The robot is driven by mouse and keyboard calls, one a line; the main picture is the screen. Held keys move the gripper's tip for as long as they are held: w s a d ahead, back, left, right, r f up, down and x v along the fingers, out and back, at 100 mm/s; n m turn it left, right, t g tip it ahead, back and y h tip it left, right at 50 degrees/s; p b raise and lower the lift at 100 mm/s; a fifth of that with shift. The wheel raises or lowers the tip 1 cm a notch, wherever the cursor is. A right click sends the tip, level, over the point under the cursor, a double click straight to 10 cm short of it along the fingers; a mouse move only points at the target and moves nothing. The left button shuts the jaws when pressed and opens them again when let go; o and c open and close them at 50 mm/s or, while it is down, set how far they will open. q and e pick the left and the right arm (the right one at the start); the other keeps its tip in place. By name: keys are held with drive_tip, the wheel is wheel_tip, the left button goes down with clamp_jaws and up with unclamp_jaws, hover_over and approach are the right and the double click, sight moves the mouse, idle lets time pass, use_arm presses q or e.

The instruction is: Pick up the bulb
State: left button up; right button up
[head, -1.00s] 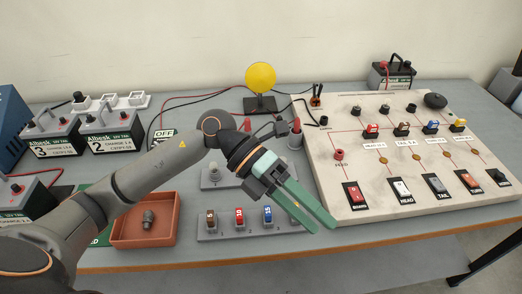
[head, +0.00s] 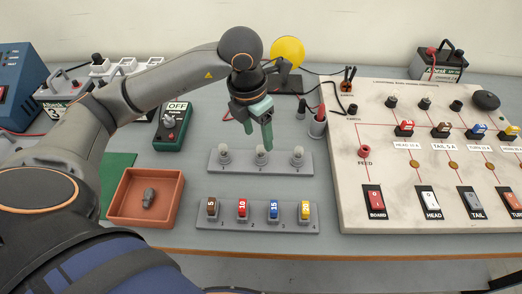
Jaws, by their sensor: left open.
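Several small bulbs stand in a grey three-place holder (head: 243,168): a left bulb (head: 224,153), a middle bulb (head: 262,156) and a right bulb (head: 298,154). My left gripper (head: 258,137) is open, its green fingers pointing down over the back of the holder near the middle bulb. One finger overlaps the middle bulb in the picture; I cannot tell whether they touch. Nothing shows between the fingers. A small dark grey piece (head: 149,197) lies in the orange-brown tray (head: 117,207). My right gripper is not in view.
A fuse rack (head: 260,222) with coloured fuses lies in front of the holder. The switch board (head: 400,190) fills the right side. A cup with red probes (head: 317,126), a yellow disc (head: 287,52) and a green OFF box (head: 173,128) stand nearby.

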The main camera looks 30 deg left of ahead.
sight(261, 146)
use_arm(q)
drive_tip(key=shift+w+d+f, duration=0.1)
drive_tip(key=shift+w+f, duration=0.05)
drive_tip(key=shift+f, duration=0.75)
drive_tip(key=shift+w+a+f, duration=0.1)
drive_tip(key=shift+w+f, duration=0.1)
drive_tip(key=shift+f, duration=0.7)
drive_tip(key=shift+w+d+f, duration=0.1)
drive_tip(key=shift+w+f, duration=0.05)
drive_tip(key=shift+f, duration=0.75)
clamp_jaws()
